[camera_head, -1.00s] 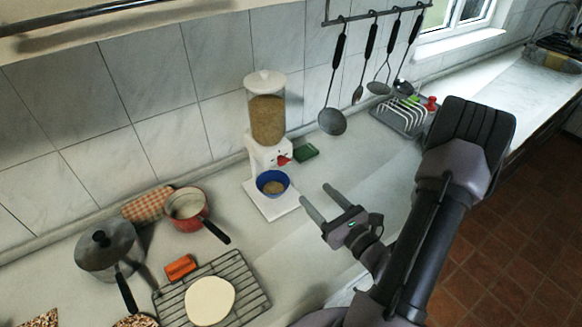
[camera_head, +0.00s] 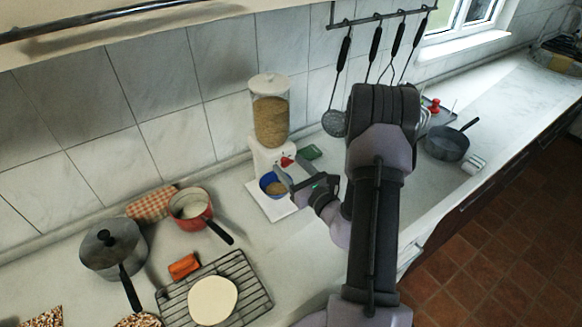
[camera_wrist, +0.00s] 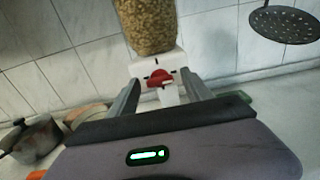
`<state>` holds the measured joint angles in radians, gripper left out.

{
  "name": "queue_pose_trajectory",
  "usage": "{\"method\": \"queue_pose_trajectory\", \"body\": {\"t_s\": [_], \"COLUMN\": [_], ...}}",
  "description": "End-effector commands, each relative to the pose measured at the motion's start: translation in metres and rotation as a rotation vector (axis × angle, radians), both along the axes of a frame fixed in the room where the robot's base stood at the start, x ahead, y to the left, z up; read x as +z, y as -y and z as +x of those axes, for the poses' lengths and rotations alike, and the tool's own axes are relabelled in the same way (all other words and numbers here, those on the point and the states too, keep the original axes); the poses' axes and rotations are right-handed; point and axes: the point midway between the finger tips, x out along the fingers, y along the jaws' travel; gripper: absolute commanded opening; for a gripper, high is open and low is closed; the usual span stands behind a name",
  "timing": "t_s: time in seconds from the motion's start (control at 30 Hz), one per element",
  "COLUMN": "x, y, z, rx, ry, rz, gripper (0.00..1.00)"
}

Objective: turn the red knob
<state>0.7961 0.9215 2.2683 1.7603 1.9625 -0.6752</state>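The red knob (camera_head: 287,161) sits on the front of a white dispenser (camera_head: 268,152) with a clear hopper of brown grain. In the wrist view the red knob (camera_wrist: 159,77) shows between my two fingers, beyond their tips or close to them; I cannot tell whether they touch it. My gripper (camera_head: 281,178) is open, just in front of the dispenser, with its fingers to either side of the knob in the wrist view (camera_wrist: 160,85). A blue bowl (camera_head: 267,184) with grain stands on the dispenser's base, partly hidden by a finger.
A green block (camera_head: 310,152) lies just right of the dispenser. A red saucepan (camera_head: 190,209), a lidded grey pot (camera_head: 108,247) and a wire rack (camera_head: 244,283) stand to the left. Utensils hang behind, including a skimmer (camera_wrist: 285,22). A dark pan (camera_head: 446,143) stands at right.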

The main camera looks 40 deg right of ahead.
Motion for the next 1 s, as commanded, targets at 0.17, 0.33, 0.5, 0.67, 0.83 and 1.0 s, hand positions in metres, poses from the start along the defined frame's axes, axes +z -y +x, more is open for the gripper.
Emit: {"method": "queue_pose_trajectory", "body": {"t_s": [0.17, 0.33, 0.5, 0.67, 0.83, 1.0], "x": [-0.0001, -0.0002, 0.0001, 0.0006, 0.0013, 0.0017], "y": [0.0000, 0.0000, -0.0001, -0.0002, -0.0002, -0.0001], "z": [-0.0003, -0.0004, -0.0005, -0.0006, -0.0008, -0.0007], "rx": [0.000, 0.000, 0.000, 0.000, 0.000, -0.001], "ry": [0.000, -0.001, 0.000, 0.002, 0.009, 0.018], "rz": [0.000, 0.000, 0.016, 0.075, 0.195, 0.353], "gripper": [0.23, 0.00, 0.00, 0.00, 0.00, 0.00]}}
